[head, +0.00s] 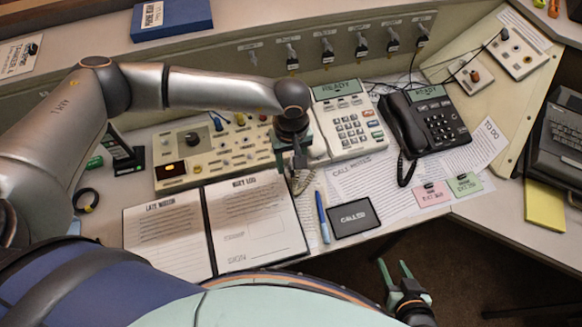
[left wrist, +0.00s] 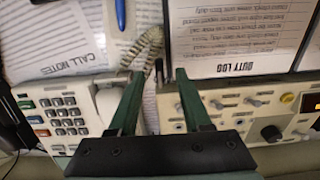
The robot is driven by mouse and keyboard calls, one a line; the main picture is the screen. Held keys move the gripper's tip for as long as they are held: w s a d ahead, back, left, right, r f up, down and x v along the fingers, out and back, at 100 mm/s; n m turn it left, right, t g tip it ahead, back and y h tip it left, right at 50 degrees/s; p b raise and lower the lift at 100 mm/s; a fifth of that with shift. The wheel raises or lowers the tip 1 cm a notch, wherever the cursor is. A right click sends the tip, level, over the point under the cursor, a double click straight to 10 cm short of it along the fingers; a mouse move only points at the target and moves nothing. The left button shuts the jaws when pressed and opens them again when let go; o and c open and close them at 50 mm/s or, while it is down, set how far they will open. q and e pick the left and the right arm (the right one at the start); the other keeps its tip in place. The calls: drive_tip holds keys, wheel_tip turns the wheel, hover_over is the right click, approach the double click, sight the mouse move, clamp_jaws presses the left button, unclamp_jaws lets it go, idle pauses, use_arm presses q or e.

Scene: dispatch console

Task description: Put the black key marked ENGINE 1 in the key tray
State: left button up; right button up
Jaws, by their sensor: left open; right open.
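Several keys with dark heads, such as one key (head: 292,57) and another key (head: 392,41), hang on the upright back panel (head: 230,68) in the head view. Their labels are too small to read, so I cannot tell which is ENGINE 1. I cannot make out a key tray for certain; a flat black piece marked CALLED (head: 355,218) lies on the desk. My left gripper (head: 297,160) is open and empty, pointing down between the console and the beige phone, below the keys. It shows in the left wrist view (left wrist: 159,75). My right gripper (head: 395,267) is open and empty beyond the desk's front edge.
The beige phone (head: 350,125) with its coiled cord (left wrist: 150,45), a black phone (head: 428,120) and a switch console (head: 200,155) crowd the desk. A DUTY LOG binder (head: 255,225), a blue pen (head: 322,215) and pink and green cards lie in front.

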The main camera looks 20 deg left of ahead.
use_arm(q)
wheel_tip(320, 180, down, 2)
drive_tip(key=shift+f, duration=0.1)
clamp_jaws()
idle(0.4)
